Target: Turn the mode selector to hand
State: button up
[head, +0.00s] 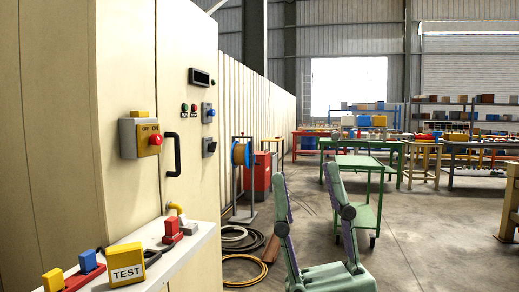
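A tall cream cabinet (120,60) fills the left. On its right-hand face are a small grey unit with a blue knob (208,113) and, below it, a grey unit with a dark front (208,147). No label on either is legible, so I cannot tell which is the mode selector or where it points. My gripper (304,175) shows at the bottom centre, its two pale green fingers pointing up. It is open and empty, apart from the cabinet and to the right of both units in the picture.
A yellow OFF/ON switch with a red knob (155,140), a black handle (172,154), and green and red buttons (188,107) are on the cabinet. A ledge (150,245) holds a TEST block (126,264). Coiled hoses (242,240) lie on the floor.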

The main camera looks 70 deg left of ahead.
aim_at(212, 147)
jog(key=i+u, duration=0.95)
jog(key=u, duration=0.2)
jog(key=i+j+u, duration=0.25)
jog(key=i, duration=0.15)
jog(key=i+j+u, duration=0.25)
jog(key=i, duration=0.15)
jog(key=i+u, duration=0.2)
jog(key=i, duration=0.25)
jog(key=i+j+u, duration=0.1)
jog(key=j, duration=0.25)
jog(key=i+j+u, duration=0.15)
jog(key=i+j, duration=0.15)
jog(key=i, duration=0.05)
